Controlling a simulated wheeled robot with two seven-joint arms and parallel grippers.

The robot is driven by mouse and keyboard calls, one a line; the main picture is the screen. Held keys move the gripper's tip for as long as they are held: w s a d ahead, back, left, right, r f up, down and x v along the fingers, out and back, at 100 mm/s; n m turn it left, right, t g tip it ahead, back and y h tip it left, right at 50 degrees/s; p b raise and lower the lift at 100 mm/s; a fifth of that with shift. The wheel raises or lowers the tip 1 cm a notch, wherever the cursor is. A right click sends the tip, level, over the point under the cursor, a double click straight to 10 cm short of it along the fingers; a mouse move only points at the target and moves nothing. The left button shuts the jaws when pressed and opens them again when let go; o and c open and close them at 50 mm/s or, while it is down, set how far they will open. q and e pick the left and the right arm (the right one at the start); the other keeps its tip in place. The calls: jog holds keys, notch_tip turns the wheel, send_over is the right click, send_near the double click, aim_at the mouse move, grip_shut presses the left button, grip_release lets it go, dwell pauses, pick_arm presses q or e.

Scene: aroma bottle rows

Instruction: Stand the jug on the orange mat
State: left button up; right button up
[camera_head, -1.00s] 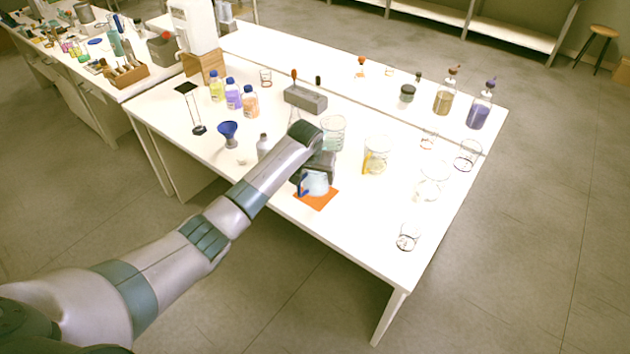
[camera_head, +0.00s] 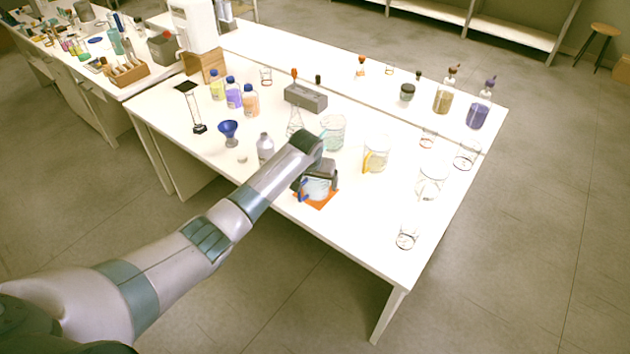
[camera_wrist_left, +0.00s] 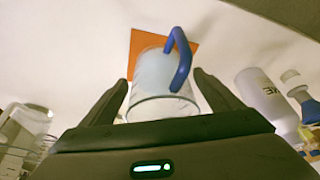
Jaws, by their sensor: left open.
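The clear jug with a blue handle (camera_head: 318,189) stands upright on the orange mat (camera_head: 322,204), near the front edge of the table. My left gripper (camera_head: 318,178) is at the jug, and its dark body hides the jug's upper part in the head view. In the left wrist view the jug (camera_wrist_left: 152,78) lies between the two open fingers (camera_wrist_left: 160,84), with a gap visible on each side. Its blue handle (camera_wrist_left: 182,58) points away from the palm, and the orange mat (camera_wrist_left: 145,42) shows behind it. My right gripper is not in view.
A grey bottle (camera_head: 265,147) stands left of my forearm. A beaker (camera_head: 333,132) and a yellow-handled jug (camera_head: 377,156) stand behind and to the right. Several glass vessels line the right side.

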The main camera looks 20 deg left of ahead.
pick_arm(q)
jog(key=shift+r, duration=0.15)
jog(key=b+v, duration=0.1)
jog(key=v, duration=1.1)
dwell(0.4)
